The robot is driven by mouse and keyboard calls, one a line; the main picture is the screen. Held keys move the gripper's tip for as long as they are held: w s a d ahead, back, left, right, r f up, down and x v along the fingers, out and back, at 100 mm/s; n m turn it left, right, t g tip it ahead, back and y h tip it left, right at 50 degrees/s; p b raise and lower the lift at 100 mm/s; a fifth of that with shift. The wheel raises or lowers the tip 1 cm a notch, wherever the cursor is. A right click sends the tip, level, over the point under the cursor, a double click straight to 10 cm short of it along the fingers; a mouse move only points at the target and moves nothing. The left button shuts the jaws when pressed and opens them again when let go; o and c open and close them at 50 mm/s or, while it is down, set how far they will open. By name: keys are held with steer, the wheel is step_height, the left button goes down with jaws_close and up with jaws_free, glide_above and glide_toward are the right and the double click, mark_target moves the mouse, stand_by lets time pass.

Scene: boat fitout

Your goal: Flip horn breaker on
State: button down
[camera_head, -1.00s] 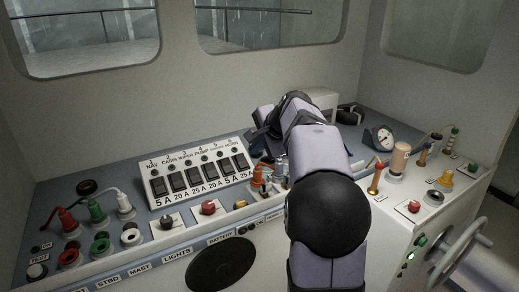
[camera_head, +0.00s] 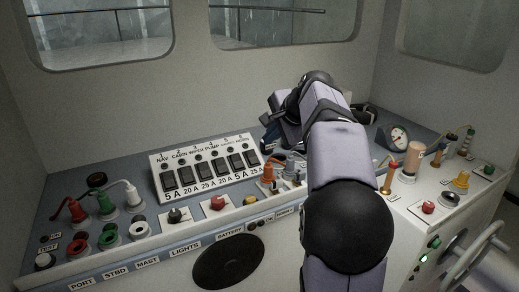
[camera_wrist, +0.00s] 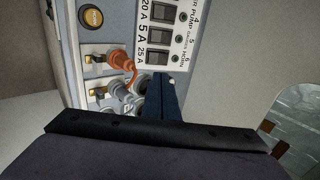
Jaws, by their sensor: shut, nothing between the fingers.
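The white breaker panel (camera_head: 207,190) slopes up from the console, with a row of black rocker switches. The horn breaker (camera_head: 251,159), number 6, is the last rocker at the right end. It also shows in the wrist view as the 25 A rocker (camera_wrist: 157,60). I cannot tell which way it is set. My gripper (camera_head: 268,143) is by the panel's right end, partly hidden by my own arm in the head view. In the wrist view my gripper (camera_wrist: 168,80) is shut and empty, its tips just beside the horn rocker, with no clear contact.
An orange plug (camera_wrist: 118,59) and a grey plug (camera_wrist: 119,91) with cables stand close beside my fingers. Left of the panel are red, green and white plugs (camera_head: 76,211). A gauge (camera_head: 398,138) and several knobs are on the right.

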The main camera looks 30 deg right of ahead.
mark_target(251, 152)
stand_by(0.3)
steer(key=p+x, duration=0.2)
steer(key=x, duration=0.2)
steer(key=p+x, duration=0.2)
steer(key=x, duration=0.3)
steer(key=p+x, duration=0.2)
steer(key=x, duration=0.3)
steer(key=shift+w+r, duration=0.35)
steer(key=shift+w+f+p, duration=0.1)
steer(key=shift+w+p, duration=0.4)
steer(key=shift+s+f+b, duration=0.1)
steer(key=shift+f+b, duration=0.1)
steer(key=shift+b, duration=0.15)
